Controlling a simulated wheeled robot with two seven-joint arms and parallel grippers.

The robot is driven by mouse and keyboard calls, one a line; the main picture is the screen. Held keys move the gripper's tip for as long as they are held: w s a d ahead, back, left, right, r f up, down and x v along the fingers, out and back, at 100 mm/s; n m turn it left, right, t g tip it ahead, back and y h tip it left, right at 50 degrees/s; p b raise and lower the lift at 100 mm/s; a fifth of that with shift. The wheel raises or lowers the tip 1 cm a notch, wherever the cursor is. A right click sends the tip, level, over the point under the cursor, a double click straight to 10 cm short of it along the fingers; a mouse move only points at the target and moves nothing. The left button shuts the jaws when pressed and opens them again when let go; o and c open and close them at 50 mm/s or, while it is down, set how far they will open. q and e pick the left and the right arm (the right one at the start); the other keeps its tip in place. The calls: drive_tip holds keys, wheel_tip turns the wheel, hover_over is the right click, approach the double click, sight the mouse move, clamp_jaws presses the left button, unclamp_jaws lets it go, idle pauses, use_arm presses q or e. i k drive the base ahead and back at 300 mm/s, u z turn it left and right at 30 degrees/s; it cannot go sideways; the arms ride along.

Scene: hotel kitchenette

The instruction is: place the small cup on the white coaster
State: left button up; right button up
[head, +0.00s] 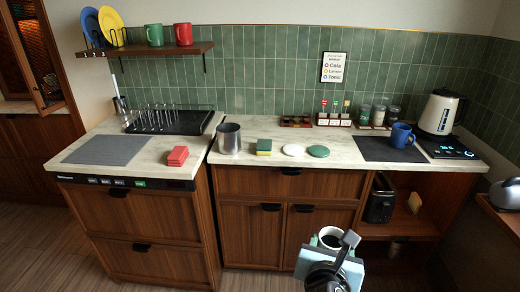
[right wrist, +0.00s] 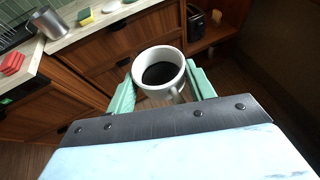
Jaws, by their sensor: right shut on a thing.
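A small white cup with dark liquid in it (head: 329,234) is held in front of the lower cabinets, below counter height. My right gripper (right wrist: 160,92) is shut on the cup, with a green finger on each side of it; the cup looks roughly upright in the right wrist view (right wrist: 160,60). In the head view the gripper partly hides the cup. The round white coaster (head: 293,150) lies on the counter between the sponge and a green coaster, with nothing on it. It also shows in the right wrist view (right wrist: 111,6). My left gripper is not in view.
A green round coaster (head: 318,151), a yellow-green sponge (head: 264,147) and a metal canister (head: 229,138) stand beside the white coaster. A blue mug (head: 401,135) stands on a dark mat (head: 378,150) to the right. The counter's front edge lies between the cup and the coaster.

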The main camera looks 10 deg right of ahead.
sight(294, 151)
drive_tip(key=u, duration=0.05)
drive_tip(key=i, duration=1.65)
